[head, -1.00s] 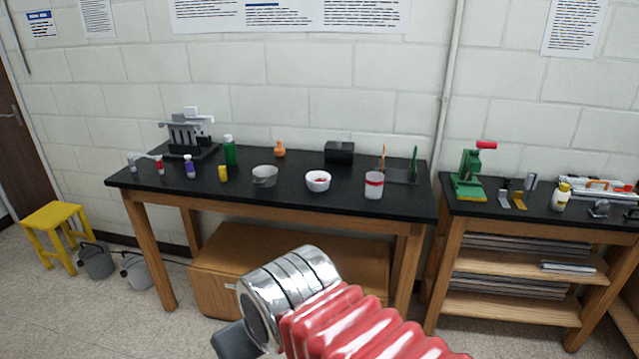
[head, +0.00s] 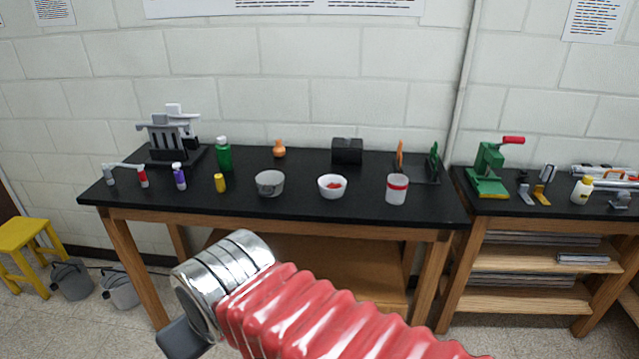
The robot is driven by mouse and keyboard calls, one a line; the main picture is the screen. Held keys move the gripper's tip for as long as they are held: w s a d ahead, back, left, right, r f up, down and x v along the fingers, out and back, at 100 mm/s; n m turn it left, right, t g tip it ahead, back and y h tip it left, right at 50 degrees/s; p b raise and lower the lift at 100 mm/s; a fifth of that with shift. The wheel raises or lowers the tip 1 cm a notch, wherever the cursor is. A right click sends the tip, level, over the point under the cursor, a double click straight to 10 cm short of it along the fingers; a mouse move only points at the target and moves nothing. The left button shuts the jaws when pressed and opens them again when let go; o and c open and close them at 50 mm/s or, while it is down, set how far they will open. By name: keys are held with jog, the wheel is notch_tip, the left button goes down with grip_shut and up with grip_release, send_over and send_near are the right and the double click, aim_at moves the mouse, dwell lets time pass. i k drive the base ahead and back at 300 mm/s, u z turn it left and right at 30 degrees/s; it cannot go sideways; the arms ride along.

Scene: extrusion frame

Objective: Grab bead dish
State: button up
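The bead dish appears to be the small white bowl (head: 332,188) with red contents, standing upright near the front edge of the black-topped table (head: 300,214) in the head view. A grey bowl (head: 269,184) stands to its left, and a white cup with a red band (head: 396,190) to its right. My arm, with a red ribbed sleeve and a silver end, reaches in from the bottom, in front of and below the table. Only a dark grey part of my gripper (head: 182,341) shows at the lower left, apart from the dish. Its fingertips cannot be made out.
A yellow container (head: 219,183), a purple bottle (head: 179,176) and a green bottle (head: 223,154) stand left of the bowls. A black box (head: 347,151) is behind the dish. A second bench with a green press (head: 488,172) adjoins on the right. A yellow stool (head: 22,248) stands at far left.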

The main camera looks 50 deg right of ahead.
aim_at(323, 181)
jog(key=z, duration=0.2)
jog(key=i, duration=0.8)
jog(key=z, duration=0.7)
jog(key=i, duration=0.6)
jog(key=z, duration=0.4)
